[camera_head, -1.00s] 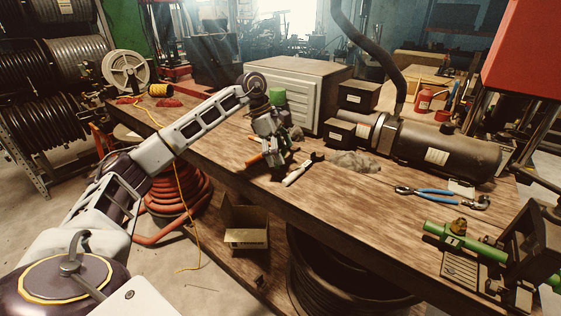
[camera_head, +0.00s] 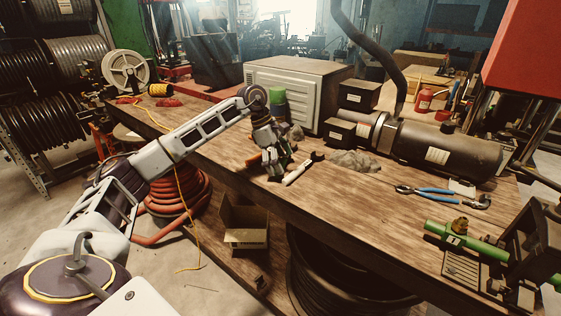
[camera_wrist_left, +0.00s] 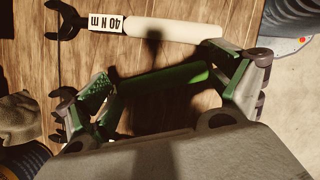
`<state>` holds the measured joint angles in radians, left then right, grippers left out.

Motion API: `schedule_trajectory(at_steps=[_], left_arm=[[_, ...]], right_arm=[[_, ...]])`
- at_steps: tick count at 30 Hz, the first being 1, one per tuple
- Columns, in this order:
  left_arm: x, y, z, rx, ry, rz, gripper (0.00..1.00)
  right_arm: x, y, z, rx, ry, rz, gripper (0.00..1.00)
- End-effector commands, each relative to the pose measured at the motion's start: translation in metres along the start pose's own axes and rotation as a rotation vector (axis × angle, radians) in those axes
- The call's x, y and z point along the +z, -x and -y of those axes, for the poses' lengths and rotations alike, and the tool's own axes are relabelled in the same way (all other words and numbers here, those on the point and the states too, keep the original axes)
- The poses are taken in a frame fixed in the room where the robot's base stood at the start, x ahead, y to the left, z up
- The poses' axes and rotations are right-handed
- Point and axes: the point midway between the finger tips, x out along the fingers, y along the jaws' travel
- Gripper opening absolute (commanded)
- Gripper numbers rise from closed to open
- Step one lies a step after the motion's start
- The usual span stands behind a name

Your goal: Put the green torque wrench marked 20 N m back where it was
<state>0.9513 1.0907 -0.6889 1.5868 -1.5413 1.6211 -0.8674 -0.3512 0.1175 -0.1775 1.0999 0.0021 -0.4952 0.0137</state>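My left gripper (camera_head: 272,172) is low over the left part of the workbench in the head view. In the left wrist view its two fingers (camera_wrist_left: 160,68) are spread wide. A green wrench handle (camera_wrist_left: 165,78) lies between and below them, running nearly along the line from finger to finger. The left finger hides part of that wrench, and I cannot read a mark on it. A white-handled wrench (camera_wrist_left: 175,28) marked 40 N m lies beside it, and also shows right of the gripper in the head view (camera_head: 298,173). My right gripper is not in view.
An orange handle (camera_head: 250,161) shows just left of the gripper. A grey cabinet (camera_head: 290,92) stands behind, with a grey rag (camera_head: 354,161) to the right. Blue-handled pliers (camera_head: 428,191) lie farther right. The wooden bench (camera_head: 340,210) is clear in front.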

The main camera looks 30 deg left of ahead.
Motion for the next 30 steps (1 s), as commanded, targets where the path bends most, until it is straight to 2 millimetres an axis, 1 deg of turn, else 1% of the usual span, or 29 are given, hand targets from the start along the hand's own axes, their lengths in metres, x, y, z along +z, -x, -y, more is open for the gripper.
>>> schedule_trajectory(at_steps=[5,12,18,23,26,30], left_arm=[[0.0,0.001,0.0,0.001,0.0,0.0,1.0],[0.0,0.001,0.0,0.001,0.0,0.001,1.0],[0.002,0.005,0.0,0.001,0.0,0.001,1.0],[0.002,0.021,-0.001,0.002,0.001,0.0,1.0],[0.002,0.035,-0.001,0.003,0.0,0.002,1.0],[0.003,0.056,-0.001,0.004,0.0,0.002,1.0]], right_arm=[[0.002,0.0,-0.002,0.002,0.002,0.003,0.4],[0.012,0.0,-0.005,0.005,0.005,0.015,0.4],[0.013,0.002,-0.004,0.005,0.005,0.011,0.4],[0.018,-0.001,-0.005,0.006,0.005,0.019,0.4],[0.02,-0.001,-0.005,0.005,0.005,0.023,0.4],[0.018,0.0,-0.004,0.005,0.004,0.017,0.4]])
